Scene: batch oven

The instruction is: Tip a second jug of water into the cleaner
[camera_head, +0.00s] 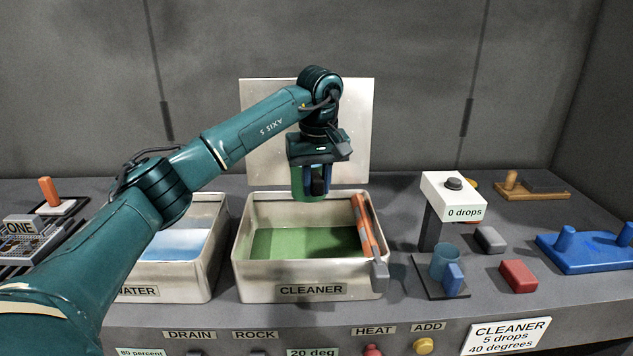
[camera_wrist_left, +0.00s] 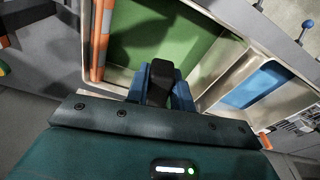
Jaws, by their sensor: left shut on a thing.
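The cleaner tub (camera_head: 310,291) is cream, labelled CLEANER, with green liquid (camera_head: 275,243) low inside. The water tub (camera_head: 205,285), left of it, holds blue water (camera_head: 175,245) and is partly hidden by my left arm. My right gripper is not in view.
An orange bar with a grey end (camera_head: 366,228) lies along the cleaner tub's right rim. A raised panel (camera_head: 355,110) stands behind. On the right are a "0 drops" dispenser (camera_head: 452,196), a blue cup (camera_head: 441,262) below it, and red (camera_head: 518,276) and grey (camera_head: 489,239) blocks.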

